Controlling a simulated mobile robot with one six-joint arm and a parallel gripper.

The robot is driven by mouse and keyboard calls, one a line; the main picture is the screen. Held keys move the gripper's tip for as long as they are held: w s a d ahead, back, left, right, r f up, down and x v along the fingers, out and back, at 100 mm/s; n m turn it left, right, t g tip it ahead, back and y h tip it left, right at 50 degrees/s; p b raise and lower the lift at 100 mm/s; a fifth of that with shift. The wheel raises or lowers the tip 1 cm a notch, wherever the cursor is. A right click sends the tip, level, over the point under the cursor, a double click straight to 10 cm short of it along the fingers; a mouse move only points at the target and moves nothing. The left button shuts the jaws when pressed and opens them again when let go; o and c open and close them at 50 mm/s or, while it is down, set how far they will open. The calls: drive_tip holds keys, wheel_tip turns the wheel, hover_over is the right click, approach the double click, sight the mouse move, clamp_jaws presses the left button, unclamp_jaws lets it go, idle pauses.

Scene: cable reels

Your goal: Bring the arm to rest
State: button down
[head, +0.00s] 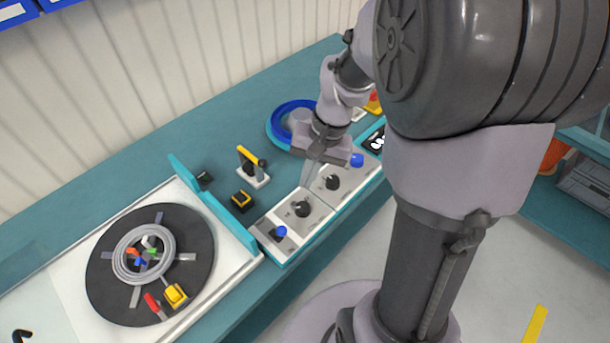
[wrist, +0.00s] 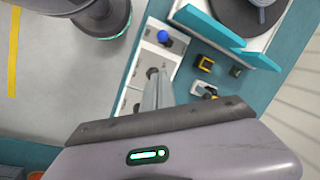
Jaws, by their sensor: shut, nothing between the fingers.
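My gripper (head: 309,177) is shut and empty, pointing down over the grey control panel on the teal bench. Its fingers also show in the wrist view (wrist: 158,92), close together above the panel. The panel (head: 318,208) carries black knobs, one of them (head: 302,208) just below my fingertips, and blue knobs at both ends. I cannot tell whether the fingertips touch the panel. My arm reaches in from the right side of the head view and hides part of the bench.
A black turntable (head: 196,235) with a grey coil stands at left. A teal upright guard (head: 228,215), a yellow-topped switch (head: 253,168) and a black-yellow block (head: 242,201) sit near the panel. A blue reel (head: 281,120) lies behind my gripper. Open floor shows at the lower right.

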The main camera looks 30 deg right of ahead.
drive_tip(key=s+a+r+n+t+b, duration=0.2)
drive_tip(key=s+a+r+t, duration=0.2)
drive_tip(key=s+a+r, duration=0.6)
drive_tip(key=shift+s+a+r+n+t+h+b, duration=0.3)
drive_tip(key=shift+s+a+t, duration=0.1)
drive_tip(key=shift+s+a, duration=0.6)
